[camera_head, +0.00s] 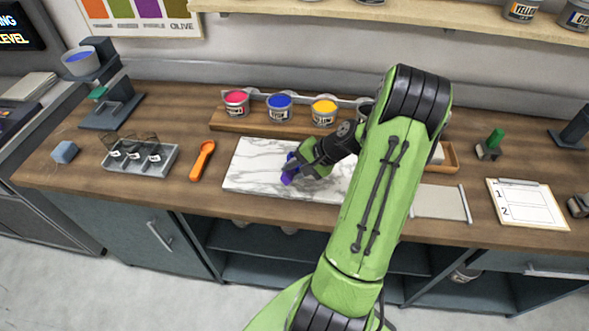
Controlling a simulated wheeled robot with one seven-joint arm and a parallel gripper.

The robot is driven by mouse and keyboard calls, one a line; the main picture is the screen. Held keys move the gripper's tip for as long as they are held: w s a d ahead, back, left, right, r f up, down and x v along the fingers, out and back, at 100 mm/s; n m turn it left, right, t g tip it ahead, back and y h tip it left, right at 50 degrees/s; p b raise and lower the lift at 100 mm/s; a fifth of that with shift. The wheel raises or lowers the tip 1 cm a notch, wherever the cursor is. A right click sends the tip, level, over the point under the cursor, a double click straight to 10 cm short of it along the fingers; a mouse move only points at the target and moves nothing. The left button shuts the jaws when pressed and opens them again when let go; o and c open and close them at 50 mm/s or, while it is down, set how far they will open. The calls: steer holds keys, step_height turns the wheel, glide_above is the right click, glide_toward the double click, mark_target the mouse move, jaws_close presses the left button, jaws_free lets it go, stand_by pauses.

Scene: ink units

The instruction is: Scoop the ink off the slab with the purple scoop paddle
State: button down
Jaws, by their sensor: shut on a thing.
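The white marble slab (257,165) lies on the wooden counter, its right part hidden behind my green arm. My gripper (292,169) is over the middle of the slab, pointing left and down. It is shut on the purple scoop paddle (288,174), of which only a small part shows at the fingertips. The paddle is low over the slab; I cannot tell whether it touches the surface. I see no ink on the bare part of the slab; any ink behind the gripper or arm is hidden.
Ink pots, red (236,102), blue (279,106) and yellow (324,112), stand on a wooden rack behind the slab. An orange tool (203,160) and a grey tray (141,171) lie left. A clipboard (527,203) lies right. Bare counter shows between the orange tool and slab.

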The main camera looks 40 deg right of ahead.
stand_by(0.3)
step_height(320, 180, up, 5)
steer(key=p, duration=0.4)
steer(key=shift+r, duration=0.15)
